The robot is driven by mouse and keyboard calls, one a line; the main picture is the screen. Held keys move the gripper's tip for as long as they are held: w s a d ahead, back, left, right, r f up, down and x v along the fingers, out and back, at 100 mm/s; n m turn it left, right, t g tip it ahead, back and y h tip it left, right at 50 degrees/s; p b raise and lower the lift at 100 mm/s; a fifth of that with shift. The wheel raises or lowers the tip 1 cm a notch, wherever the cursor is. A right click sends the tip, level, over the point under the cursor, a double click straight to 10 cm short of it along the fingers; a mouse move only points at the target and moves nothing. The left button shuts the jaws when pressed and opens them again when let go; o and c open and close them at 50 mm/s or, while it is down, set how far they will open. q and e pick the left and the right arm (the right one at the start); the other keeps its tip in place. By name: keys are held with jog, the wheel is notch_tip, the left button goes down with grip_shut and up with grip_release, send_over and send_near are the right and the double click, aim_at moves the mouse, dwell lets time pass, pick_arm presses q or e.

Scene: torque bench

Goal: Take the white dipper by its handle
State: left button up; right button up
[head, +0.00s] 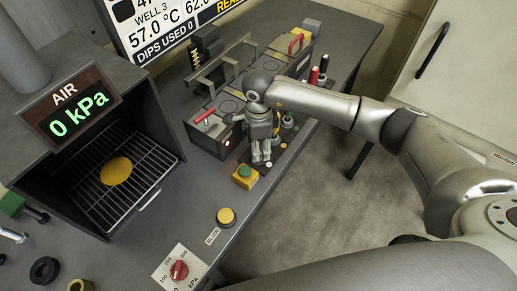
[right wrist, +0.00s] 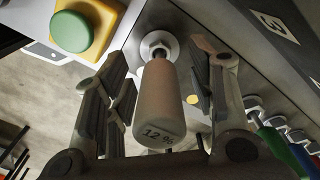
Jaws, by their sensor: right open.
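The white dipper's handle (right wrist: 160,102), a pale cylinder marked "12 %" with a white collar at its far end, shows in the right wrist view. My right gripper (right wrist: 160,85) is open, with one finger on each side of the handle. Visible gaps separate the fingers from it. In the head view my right gripper (head: 262,152) points down at the bench's front edge and hides the handle. My left gripper is not in view.
A green button on a yellow box (right wrist: 78,30) is close to the left finger. Other dippers with coloured handles (right wrist: 275,145) stand to the right. In the head view, a yellow button (head: 226,216) and a red knob (head: 179,270) are nearer on the bench.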

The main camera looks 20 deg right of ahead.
grip_shut()
dwell(0.3)
jog(key=shift+r, duration=0.1)
